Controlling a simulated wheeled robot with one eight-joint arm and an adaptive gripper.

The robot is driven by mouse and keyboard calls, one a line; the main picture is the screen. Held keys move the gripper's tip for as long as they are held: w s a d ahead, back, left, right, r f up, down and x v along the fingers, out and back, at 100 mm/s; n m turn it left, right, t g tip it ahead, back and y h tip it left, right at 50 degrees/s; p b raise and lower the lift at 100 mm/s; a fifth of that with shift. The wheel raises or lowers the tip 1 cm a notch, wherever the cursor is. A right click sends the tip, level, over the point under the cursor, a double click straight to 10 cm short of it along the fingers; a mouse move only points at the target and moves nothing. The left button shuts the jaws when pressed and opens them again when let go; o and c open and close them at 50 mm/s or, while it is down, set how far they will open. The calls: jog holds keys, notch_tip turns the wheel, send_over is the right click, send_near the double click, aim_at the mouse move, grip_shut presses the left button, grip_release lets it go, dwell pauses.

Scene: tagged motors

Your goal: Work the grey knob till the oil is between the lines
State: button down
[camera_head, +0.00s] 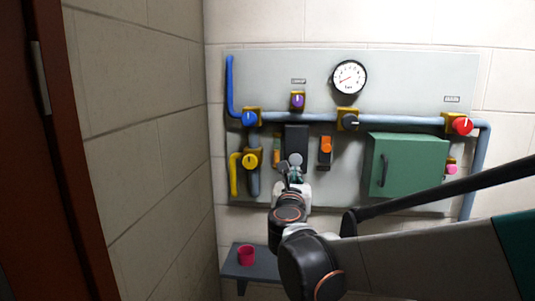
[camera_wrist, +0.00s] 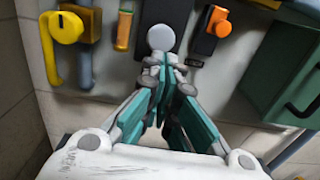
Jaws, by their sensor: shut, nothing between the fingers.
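The light grey round knob (camera_head: 296,159) sits on a dark upright plate (camera_head: 297,136) on the wall panel; it also shows in the wrist view (camera_wrist: 161,37). A narrow amber tube (camera_wrist: 123,30), which looks like the oil glass, stands just left of the knob, and in the head view (camera_head: 277,148) it is partly hidden. I cannot make out the lines or the oil level. My gripper (camera_wrist: 164,66) is shut and empty, its fingertips just below the knob in the wrist view. I cannot tell whether they touch it.
An orange switch (camera_wrist: 221,28) on a dark plate is close right of the knob. A yellow valve (camera_wrist: 67,27) with a pipe is to the left. A green box (camera_head: 408,166) juts out at right.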

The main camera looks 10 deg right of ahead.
aim_at(295, 165)
jog(key=p+x, duration=0.1)
jog(key=x, duration=0.5)
jog(key=shift+a+r, duration=0.1)
jog(key=shift+a, duration=0.05)
jog(key=shift+w, duration=0.1)
jog(key=shift+b+x, duration=0.4)
jog(key=shift+x, duration=0.5)
